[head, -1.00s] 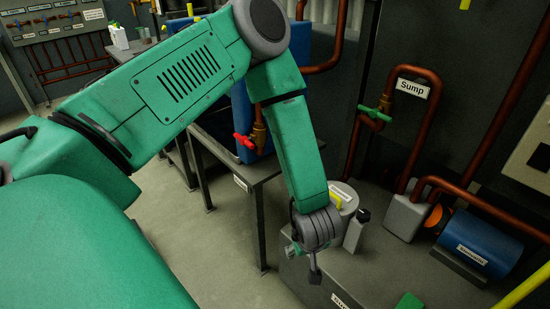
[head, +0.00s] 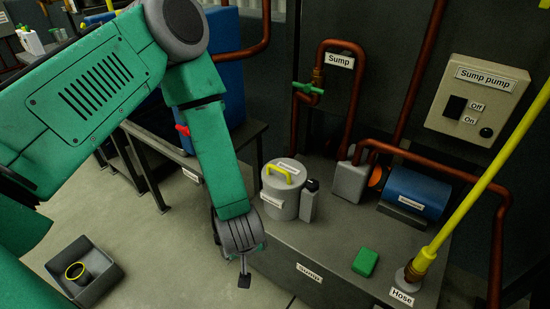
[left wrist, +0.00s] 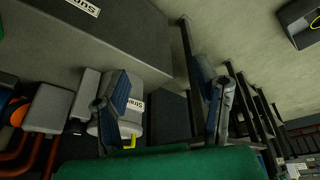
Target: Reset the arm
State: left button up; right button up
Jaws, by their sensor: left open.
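My green left arm (head: 205,135) reaches in from the left in the head view and hangs down with its wrist low. My left gripper (head: 244,280) is at the lower end, in front of the grey sump block's left side, apart from the lidded canister. In the left wrist view my left gripper (left wrist: 165,100) has its two fingers wide apart with nothing between them held. My right gripper is not in view.
A grey canister (head: 280,205) with a yellow handle and a small dark bottle (head: 309,203) stand on the sump top. A green block (head: 365,262), blue motor (head: 415,194) and yellow hose pole (head: 470,190) are further right. Open floor with a grey bin (head: 106,267) lies left.

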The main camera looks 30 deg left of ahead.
pick_arm(q)
jog(key=shift+s+f, duration=0.1)
jog(key=s+m+g+h, duration=0.1)
jog(key=s+m, duration=0.3)
jog(key=s, duration=0.4)
jog(key=s+a+f+m+g+h, duration=0.1)
jog(key=s+m, duration=0.4)
jog(key=s, duration=0.3)
jog(key=shift+s+a+f+m+g, duration=0.3)
jog(key=shift+s, duration=0.05)
jog(key=shift+w, duration=0.1)
